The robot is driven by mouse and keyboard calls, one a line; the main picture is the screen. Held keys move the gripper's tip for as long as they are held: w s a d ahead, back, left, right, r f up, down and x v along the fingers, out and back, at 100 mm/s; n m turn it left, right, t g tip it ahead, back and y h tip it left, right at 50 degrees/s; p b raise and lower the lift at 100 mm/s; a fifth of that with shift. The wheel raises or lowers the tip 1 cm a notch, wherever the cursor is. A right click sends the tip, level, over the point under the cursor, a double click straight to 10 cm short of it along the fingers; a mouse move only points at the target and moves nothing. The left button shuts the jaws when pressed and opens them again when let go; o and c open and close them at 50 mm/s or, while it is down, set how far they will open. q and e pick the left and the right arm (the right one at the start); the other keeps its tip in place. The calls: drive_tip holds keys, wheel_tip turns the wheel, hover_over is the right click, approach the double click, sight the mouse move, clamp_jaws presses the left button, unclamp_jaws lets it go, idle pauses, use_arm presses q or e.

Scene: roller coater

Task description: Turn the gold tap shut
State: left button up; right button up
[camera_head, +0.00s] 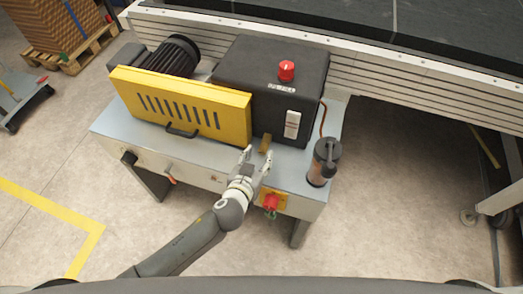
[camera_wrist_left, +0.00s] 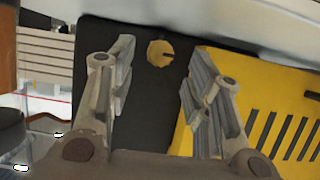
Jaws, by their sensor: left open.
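The gold tap (camera_head: 265,143) is a small brass-coloured piece at the lower front of the black housing (camera_head: 270,80), beside the yellow guard. In the left wrist view the tap (camera_wrist_left: 158,54) looks like a round gold disc with a dark slot on its right side, against the black face. My left gripper (camera_head: 257,156) is open in front of the tap, with its fingers pointing at it. In the left wrist view the gripper (camera_wrist_left: 158,75) has one finger on each side of the tap, with nothing between them. Contact does not show. My right gripper is not in view.
The yellow guard (camera_head: 180,105) with a black handle stands left of the tap. A clear-sided canister (camera_head: 325,162) stands at the bench's right end. A red switch (camera_head: 271,202) is on the bench front. A conveyor (camera_head: 430,55) runs behind. Floor at right is mostly clear.

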sight(262, 152)
use_arm(q)
drive_tip(key=shift+x, duration=1.9)
clamp_jaws()
drive_tip(key=shift+d+m+y+b, duration=0.1)
drive_tip(key=shift+m+y+b, duration=0.5)
drive_tip(key=shift+m, duration=0.2)
drive_tip(key=shift+t, duration=0.3)
unclamp_jaws()
